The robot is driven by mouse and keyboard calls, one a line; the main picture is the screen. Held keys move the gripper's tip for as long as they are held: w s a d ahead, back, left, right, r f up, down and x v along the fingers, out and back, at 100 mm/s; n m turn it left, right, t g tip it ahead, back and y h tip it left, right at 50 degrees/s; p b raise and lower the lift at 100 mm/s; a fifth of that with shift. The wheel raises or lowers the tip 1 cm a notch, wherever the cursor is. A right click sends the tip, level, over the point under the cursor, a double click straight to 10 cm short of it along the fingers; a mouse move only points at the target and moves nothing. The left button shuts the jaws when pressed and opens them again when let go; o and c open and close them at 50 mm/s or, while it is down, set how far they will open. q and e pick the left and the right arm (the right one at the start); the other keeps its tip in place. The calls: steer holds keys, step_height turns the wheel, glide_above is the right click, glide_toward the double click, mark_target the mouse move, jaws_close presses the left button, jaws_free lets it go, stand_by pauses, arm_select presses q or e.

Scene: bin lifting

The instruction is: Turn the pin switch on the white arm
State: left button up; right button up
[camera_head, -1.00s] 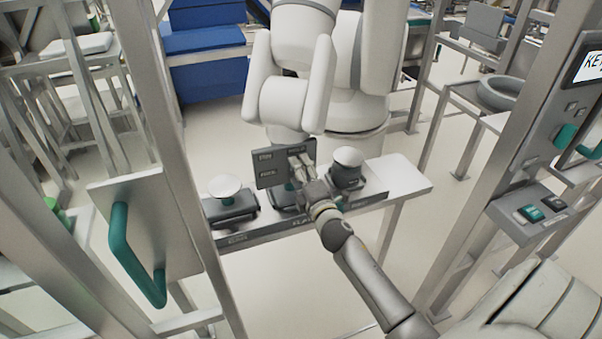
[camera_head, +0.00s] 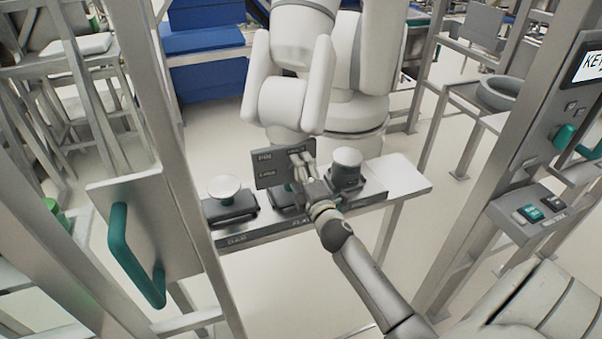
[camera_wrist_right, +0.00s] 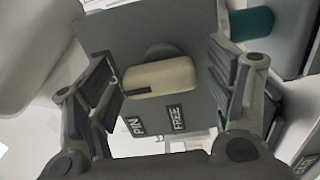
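The white arm (camera_head: 290,104) stands behind the bench, with a dark grey switch panel (camera_head: 267,170) in front of its lower part. In the right wrist view the panel (camera_wrist_right: 205,22) carries a beige oblong knob (camera_wrist_right: 160,78) lying nearly sideways, and the labels PIN and FREE below it. My right gripper (camera_head: 301,162) is at the panel's right side in the head view. In the wrist view its fingers (camera_wrist_right: 166,92) are spread on either side of the knob, with gaps on both sides. The knob is hidden in the head view. My left gripper is not in view.
A narrow bench (camera_head: 408,176) holds a white-capped device (camera_head: 225,187) on the left and another (camera_head: 347,158) close to my right gripper. A metal post and a plate with a green handle (camera_head: 131,256) stand at left. A control post (camera_head: 535,215) stands at right.

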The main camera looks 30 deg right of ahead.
steer(key=shift+s, duration=0.1)
steer(key=v, duration=1.1)
steer(key=shift+s, duration=0.4)
steer(key=shift+f, duration=0.15)
